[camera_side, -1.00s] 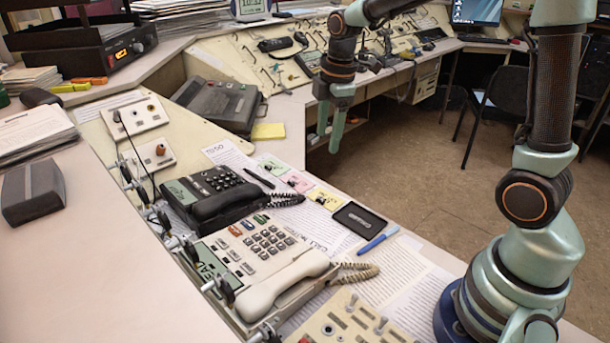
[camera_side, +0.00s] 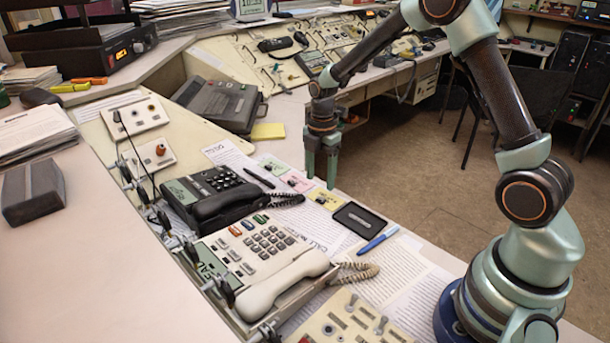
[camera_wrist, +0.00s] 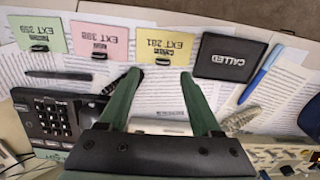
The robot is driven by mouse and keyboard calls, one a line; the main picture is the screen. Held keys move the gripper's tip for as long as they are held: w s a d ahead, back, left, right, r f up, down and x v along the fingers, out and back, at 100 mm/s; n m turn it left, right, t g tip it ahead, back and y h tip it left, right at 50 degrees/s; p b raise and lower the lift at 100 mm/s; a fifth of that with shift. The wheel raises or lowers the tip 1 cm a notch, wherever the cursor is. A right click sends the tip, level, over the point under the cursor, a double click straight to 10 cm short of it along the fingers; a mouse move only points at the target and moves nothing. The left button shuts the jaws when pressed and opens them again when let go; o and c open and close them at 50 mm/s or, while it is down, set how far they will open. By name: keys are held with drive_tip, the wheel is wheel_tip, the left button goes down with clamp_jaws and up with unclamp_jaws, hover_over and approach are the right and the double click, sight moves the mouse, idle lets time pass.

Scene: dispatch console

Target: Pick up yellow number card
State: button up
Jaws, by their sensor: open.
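The yellow number card (camera_side: 325,199) lies on the desk beside the pink card, left of the black tray. In the wrist view the yellow card (camera_wrist: 169,39) reads "EXT 281" upside down and has a small dark clip-like piece on it. My gripper (camera_side: 321,184) points down above the cards, just behind the yellow card in the side view. In the wrist view my gripper (camera_wrist: 160,75) is open and empty, its two green fingers apart, with the yellow card just beyond their tips.
A pink card (camera_side: 297,181) and a green card (camera_side: 271,165) lie in line with it. The black "CALLED" tray (camera_side: 359,219) sits close on the other side. A blue pen (camera_side: 378,240), black pen (camera_side: 259,178) and black phone (camera_side: 215,195) are near.

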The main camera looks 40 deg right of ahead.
sight(319, 198)
drive_tip(key=f, duration=0.4)
drive_tip(key=shift+s+a+f, duration=0.1)
drive_tip(key=shift+s+a, duration=0.2)
drive_tip(key=shift+f, duration=0.5)
clamp_jaws()
